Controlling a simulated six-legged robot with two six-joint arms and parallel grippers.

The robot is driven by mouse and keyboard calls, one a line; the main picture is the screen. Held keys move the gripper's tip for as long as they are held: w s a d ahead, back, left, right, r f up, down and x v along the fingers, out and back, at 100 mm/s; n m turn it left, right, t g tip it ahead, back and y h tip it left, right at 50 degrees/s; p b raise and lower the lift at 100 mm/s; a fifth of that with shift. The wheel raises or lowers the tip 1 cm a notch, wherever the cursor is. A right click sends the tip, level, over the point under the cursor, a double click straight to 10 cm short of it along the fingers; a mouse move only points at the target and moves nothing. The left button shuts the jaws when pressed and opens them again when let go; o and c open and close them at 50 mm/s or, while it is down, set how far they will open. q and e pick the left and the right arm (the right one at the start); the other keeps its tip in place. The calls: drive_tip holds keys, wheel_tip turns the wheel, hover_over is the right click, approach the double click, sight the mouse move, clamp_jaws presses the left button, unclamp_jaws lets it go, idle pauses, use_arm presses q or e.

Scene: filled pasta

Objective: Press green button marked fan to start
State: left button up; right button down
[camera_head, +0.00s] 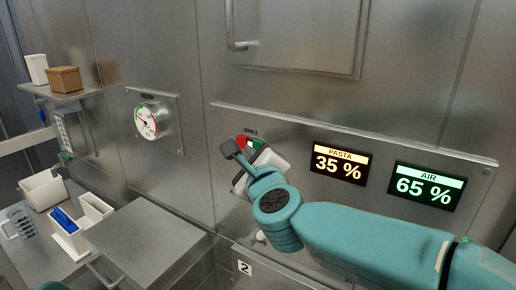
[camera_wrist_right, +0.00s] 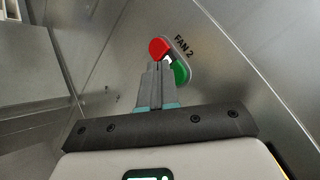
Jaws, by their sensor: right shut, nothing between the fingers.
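The fan control is a small plate on the metal wall labelled FAN 2, with a red button (camera_head: 240,141) and a green button (camera_head: 258,143). In the wrist view the red button (camera_wrist_right: 159,47) is just beyond my fingertips, and the green button (camera_wrist_right: 181,72) is to their right, partly hidden by the fingers. A small white part shows between the two buttons. My right gripper (camera_head: 228,148) is shut and empty, in front of the plate; its closed fingers (camera_wrist_right: 158,66) point at the wall. I cannot tell whether they touch it. My left gripper is not in view.
Lit displays read PASTA 35 % (camera_head: 340,163) and AIR 65 % (camera_head: 425,186) right of the buttons. A round gauge (camera_head: 147,122) is on the wall to the left. A shelf with boxes (camera_head: 65,80), white bins (camera_head: 95,207) and a jug (camera_head: 20,222) stand further left.

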drive_tip(key=shift+s+a, duration=0.8)
drive_tip(key=shift+s, duration=0.25)
drive_tip(key=shift+s+a, duration=0.75)
drive_tip(key=shift+s, duration=0.25)
